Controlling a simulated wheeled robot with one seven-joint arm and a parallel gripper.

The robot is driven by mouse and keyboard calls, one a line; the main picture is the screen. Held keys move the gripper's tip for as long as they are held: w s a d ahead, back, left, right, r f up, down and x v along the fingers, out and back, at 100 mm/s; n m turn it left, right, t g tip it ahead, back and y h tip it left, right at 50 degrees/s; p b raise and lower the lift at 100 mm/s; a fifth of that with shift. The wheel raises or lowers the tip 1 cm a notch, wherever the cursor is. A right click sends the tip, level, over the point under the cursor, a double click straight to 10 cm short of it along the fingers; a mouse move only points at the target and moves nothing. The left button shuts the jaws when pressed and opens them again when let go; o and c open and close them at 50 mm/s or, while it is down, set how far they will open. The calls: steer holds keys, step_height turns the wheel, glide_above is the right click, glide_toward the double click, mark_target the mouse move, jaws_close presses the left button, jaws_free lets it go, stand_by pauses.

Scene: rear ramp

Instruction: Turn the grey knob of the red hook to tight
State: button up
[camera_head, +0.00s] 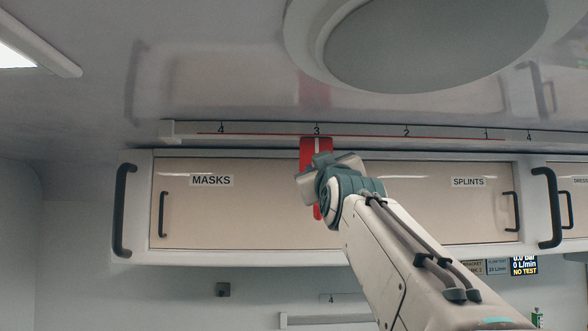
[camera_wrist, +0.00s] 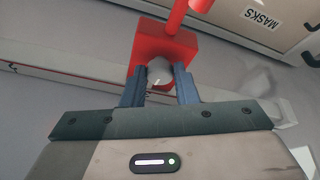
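The red hook (camera_head: 317,147) hangs from the ceiling rail at mark 3, in front of the masks and splints cabinet. In the wrist view the red hook (camera_wrist: 164,45) has a block with a red bar rising from it. The grey knob (camera_wrist: 160,72) sits on the block's near face and has a pale line on it. My gripper (camera_wrist: 160,82) has one finger on each side of the knob, close to its sides; I cannot tell whether both touch it. In the head view my wrist hides the knob and most of the hook.
The numbered rail (camera_head: 260,131) runs along the ceiling edge. Below it is the cabinet with a masks door (camera_head: 230,215), a splints door (camera_head: 450,210) and dark handles (camera_head: 124,210). A round ceiling fixture (camera_head: 420,45) hangs above my arm.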

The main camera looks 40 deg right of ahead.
steer(key=shift+f+m+h+b, duration=0.15)
steer(key=shift+m+h+b, duration=0.15)
steer(key=shift+m+b, duration=0.45)
steer(key=shift+w+a+r+m+g+h+b, duration=0.15)
steer(key=shift+m+g+h+b, duration=0.85)
steer(key=shift+m, duration=2.5)
steer(key=shift+w+a+r+m+g+h+b, duration=0.1)
steer(key=shift+a+r+m+g+h, duration=0.15)
steer(key=shift+m+g, duration=2.35)
steer(key=shift+w+a+r+m+g+h+b, duration=0.2)
steer(key=shift+m+g+h+b, duration=0.3)
steer(key=shift+m, duration=3.95)
steer(key=shift+s, duration=0.1)
steer(key=o, duration=1)
